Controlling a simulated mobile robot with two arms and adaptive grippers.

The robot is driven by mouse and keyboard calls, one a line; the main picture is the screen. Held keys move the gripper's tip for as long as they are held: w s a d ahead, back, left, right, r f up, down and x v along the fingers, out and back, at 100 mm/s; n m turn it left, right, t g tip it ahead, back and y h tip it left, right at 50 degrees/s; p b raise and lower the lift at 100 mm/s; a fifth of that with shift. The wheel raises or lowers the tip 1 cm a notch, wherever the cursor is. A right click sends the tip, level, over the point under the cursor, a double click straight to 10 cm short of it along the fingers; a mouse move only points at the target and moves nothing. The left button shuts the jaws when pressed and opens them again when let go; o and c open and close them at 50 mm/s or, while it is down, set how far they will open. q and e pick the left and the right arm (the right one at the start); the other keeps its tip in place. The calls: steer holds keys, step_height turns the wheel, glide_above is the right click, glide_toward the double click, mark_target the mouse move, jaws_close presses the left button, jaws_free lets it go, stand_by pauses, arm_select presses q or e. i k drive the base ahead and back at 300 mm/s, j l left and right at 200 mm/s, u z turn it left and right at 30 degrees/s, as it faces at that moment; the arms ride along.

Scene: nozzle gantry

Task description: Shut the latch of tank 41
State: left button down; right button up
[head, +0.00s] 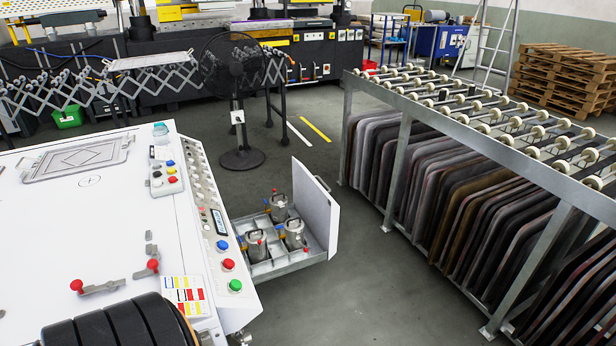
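The farther tank (279,208) and the nearer tank (295,236) each have a handle on top. Small red and blue parts show around them. Any numbers are too small to read, so I cannot tell which is tank 41. The latches are too small to tell whether they are open or shut. Neither of my grippers is in view.
The drawer's tall white front panel (317,208) stands to the right of the tanks. The white machine (110,225) has a button panel along its edge. A black fan (238,100) stands behind. A roller-topped rack (470,150) stands right; grey floor lies between.

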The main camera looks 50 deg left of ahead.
mark_target(291, 240)
steer(key=i+j+u, duration=0.1)
steer(key=i+u, duration=0.15)
steer(key=u, duration=0.15)
steer(key=i+u, duration=0.55)
steer(key=u, duration=0.2)
steer(key=i+l+u, duration=0.2)
steer(key=u, duration=0.15)
